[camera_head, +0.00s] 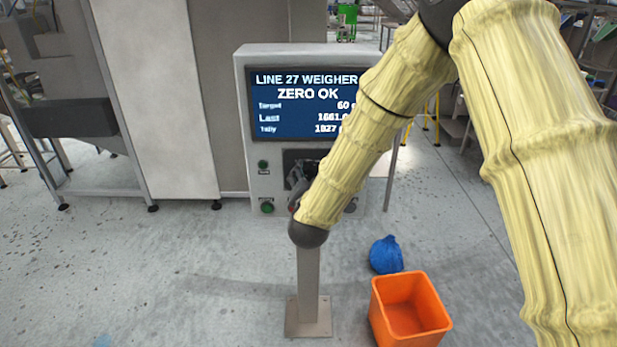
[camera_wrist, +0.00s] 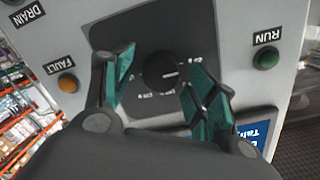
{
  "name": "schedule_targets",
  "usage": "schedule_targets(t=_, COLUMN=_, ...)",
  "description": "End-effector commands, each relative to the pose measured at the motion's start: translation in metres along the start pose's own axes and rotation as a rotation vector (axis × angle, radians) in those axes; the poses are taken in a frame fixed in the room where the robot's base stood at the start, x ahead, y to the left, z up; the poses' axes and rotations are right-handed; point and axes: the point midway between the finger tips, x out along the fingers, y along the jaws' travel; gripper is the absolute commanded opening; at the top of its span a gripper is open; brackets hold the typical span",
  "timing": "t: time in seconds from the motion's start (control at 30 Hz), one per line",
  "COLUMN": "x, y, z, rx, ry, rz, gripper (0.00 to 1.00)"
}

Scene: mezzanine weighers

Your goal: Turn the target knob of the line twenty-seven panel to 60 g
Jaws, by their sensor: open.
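The line 27 weigher panel (camera_head: 241,95) stands on a post. Its screen (camera_head: 300,100) reads "LINE 27 WEIGHER", "ZERO OK", and a target of 60 g. In the wrist view the black round knob (camera_wrist: 160,70) sits on a dark plate with small markings around it, too small to read. A light pointer line on the knob points to the right in that view. My gripper (camera_wrist: 163,88) is open, with one green-padded finger on each side of the knob and gaps between. In the head view my arm hides the knob and most of the gripper.
An orange bin (camera_head: 408,310) and a blue bag (camera_head: 386,255) are on the floor right of the post. Open floor lies left.

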Motion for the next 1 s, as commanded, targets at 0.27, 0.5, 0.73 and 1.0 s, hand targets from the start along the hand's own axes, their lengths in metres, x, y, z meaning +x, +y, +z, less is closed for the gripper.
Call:
schedule_targets(t=0.27, x=-0.036, y=0.0, z=0.0, rx=0.0, ry=-0.001, rz=-0.001, gripper=0.58)
schedule_targets(t=0.5, x=-0.08, y=0.0, z=0.0, rx=-0.001, ry=-0.002, rz=0.0, gripper=0.58)
schedule_targets(t=0.73, x=-0.109, y=0.0, z=0.001, rx=0.0, ry=-0.001, rz=0.0, gripper=0.58)
schedule_targets(t=1.0, x=-0.118, y=0.0, z=0.0, rx=0.0, ry=-0.001, rz=0.0, gripper=0.58)
